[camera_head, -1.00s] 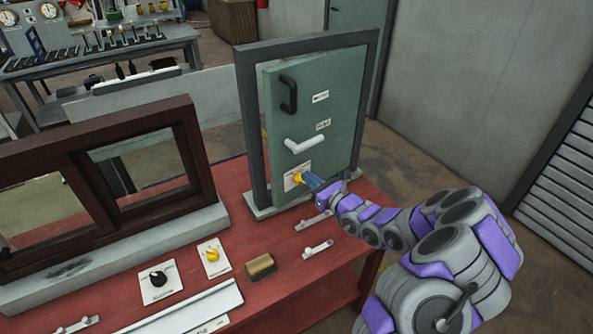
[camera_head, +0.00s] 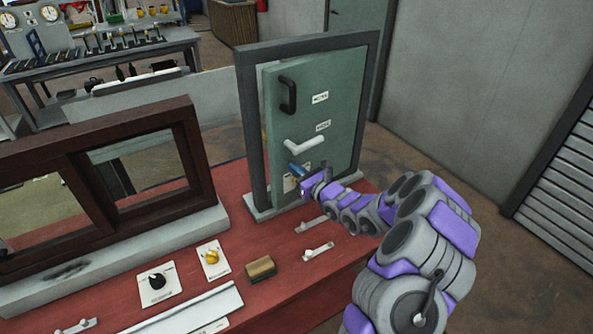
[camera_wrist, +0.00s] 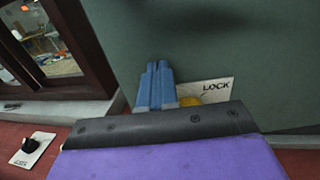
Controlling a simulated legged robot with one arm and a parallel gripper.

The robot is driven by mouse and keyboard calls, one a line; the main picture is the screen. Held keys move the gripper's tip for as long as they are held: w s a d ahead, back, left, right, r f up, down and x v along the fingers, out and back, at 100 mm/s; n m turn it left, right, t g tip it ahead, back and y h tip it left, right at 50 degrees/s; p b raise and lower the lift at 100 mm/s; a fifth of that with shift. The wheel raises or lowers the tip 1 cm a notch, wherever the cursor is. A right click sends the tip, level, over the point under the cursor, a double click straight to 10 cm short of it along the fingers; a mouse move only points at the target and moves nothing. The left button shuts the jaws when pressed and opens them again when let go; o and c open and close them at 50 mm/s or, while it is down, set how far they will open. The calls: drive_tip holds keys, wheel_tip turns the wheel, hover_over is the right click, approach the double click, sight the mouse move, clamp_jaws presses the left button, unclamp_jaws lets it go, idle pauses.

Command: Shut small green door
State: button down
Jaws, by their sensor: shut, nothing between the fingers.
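The small green door (camera_head: 340,95) stands in a dark grey frame (camera_head: 251,130) on the red table. It looks slightly ajar, its left edge apart from the frame. It has a black pull handle (camera_head: 288,95), a white lever handle (camera_head: 303,142) and a lower LOCK plate (camera_wrist: 221,88) with a yellow knob (camera_wrist: 187,102). My gripper (camera_head: 295,170) is shut and empty, its blue fingers just below the lever, in front of the lock plate. In the wrist view the fingers (camera_wrist: 155,82) point at the door face and partly cover the plate; contact cannot be told.
A brown-framed sliding window (camera_head: 100,190) stands left of the door. On the red table (camera_head: 230,300) are a brown block (camera_head: 261,268), a yellow knob plate (camera_head: 212,260), a black knob plate (camera_head: 158,284) and small white handles (camera_head: 317,250). Open floor lies to the right.

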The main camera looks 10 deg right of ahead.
sight(285, 159)
drive_tip(key=x, duration=0.5)
drive_tip(key=shift+w+a+p, duration=0.15)
drive_tip(key=shift+a+p, duration=0.05)
drive_tip(key=shift+p, duration=0.15)
drive_tip(key=shift+d+r, duration=0.15)
drive_tip(key=shift+r, duration=0.15)
